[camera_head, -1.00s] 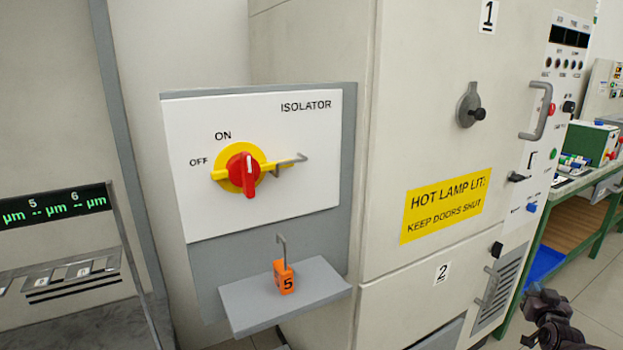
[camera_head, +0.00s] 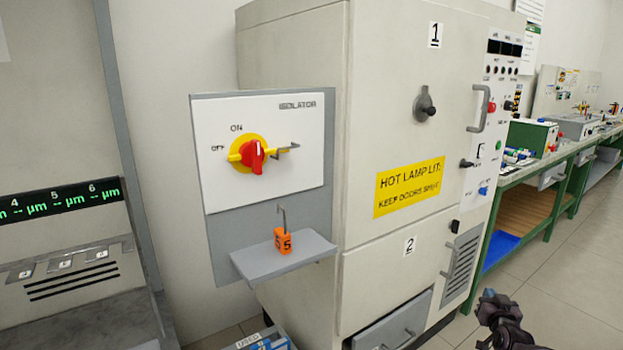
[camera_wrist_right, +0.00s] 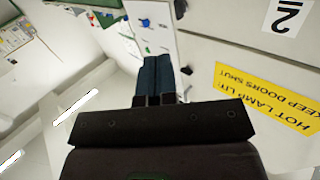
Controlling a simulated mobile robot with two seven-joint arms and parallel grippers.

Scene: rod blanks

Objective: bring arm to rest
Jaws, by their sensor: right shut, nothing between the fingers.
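My right gripper (camera_head: 488,297) is at the lower right of the head view, in front of the cabinet's right side, and touches nothing that I can see. In the right wrist view its dark fingers (camera_wrist_right: 154,76) are shut together with nothing between them. They point toward the white control panel (camera_wrist_right: 155,30) of the cabinet, which looks tilted there. My left gripper is not in view.
The isolator board (camera_head: 262,185) has a red knob (camera_head: 252,155) and a shelf holding an orange padlock (camera_head: 283,240) marked 5. The pale cabinet (camera_head: 400,160) stands in the middle. A green bench (camera_head: 540,170) is at right; floor (camera_head: 570,290) before it is clear.

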